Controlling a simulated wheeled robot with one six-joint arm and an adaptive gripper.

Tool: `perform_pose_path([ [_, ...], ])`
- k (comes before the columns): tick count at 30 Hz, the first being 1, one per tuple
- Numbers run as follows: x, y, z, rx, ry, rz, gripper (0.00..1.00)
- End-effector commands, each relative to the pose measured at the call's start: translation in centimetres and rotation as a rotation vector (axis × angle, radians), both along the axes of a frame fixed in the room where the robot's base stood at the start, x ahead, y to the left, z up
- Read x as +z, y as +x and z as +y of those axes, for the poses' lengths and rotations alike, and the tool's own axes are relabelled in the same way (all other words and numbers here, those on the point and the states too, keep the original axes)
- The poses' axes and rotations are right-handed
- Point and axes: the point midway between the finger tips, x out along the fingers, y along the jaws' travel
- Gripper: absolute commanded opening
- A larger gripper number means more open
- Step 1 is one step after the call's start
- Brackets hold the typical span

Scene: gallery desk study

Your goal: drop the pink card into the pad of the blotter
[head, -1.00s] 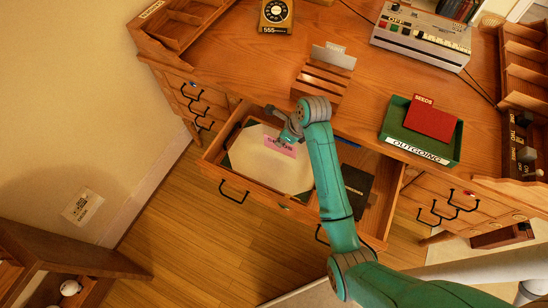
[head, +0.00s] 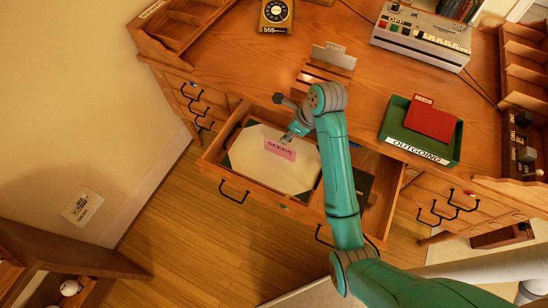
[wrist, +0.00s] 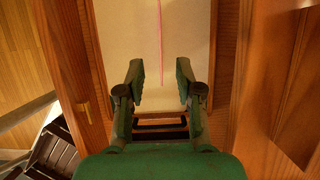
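The pink card (head: 280,149), marked SEEDS, is at the blotter (head: 252,168), a cream pad with dark green corners in the open drawer. In the wrist view the card (wrist: 160,40) shows edge-on as a thin pink line over the cream pad (wrist: 122,35), so it looks upright. I cannot tell exactly how its lower edge meets the pad. My gripper (head: 291,138) is just above and right of the card in the head view.
The drawer's wooden walls (head: 208,158) surround the blotter. A dark book (head: 366,184) lies right of it in the drawer. On the desk stand a slotted wooden rack (head: 318,74), a green OUTGOING tray (head: 392,118) with a red card (head: 432,118), and a phone (head: 276,14).

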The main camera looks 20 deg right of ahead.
Motion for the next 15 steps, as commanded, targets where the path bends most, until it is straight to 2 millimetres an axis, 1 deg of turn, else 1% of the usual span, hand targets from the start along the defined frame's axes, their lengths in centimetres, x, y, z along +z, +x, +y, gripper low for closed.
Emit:
perform_pose_path([
  [1,1.1,-0.2,-0.3,-0.002,-0.001,-0.005,0.35],
  [6,3.4,-1.0,-1.0,-0.001,0.000,-0.003,0.35],
  [9,4.3,-1.3,-1.2,0.001,0.000,-0.002,0.35],
  [15,4.9,-1.5,-1.3,0.001,0.000,-0.002,0.35],
])
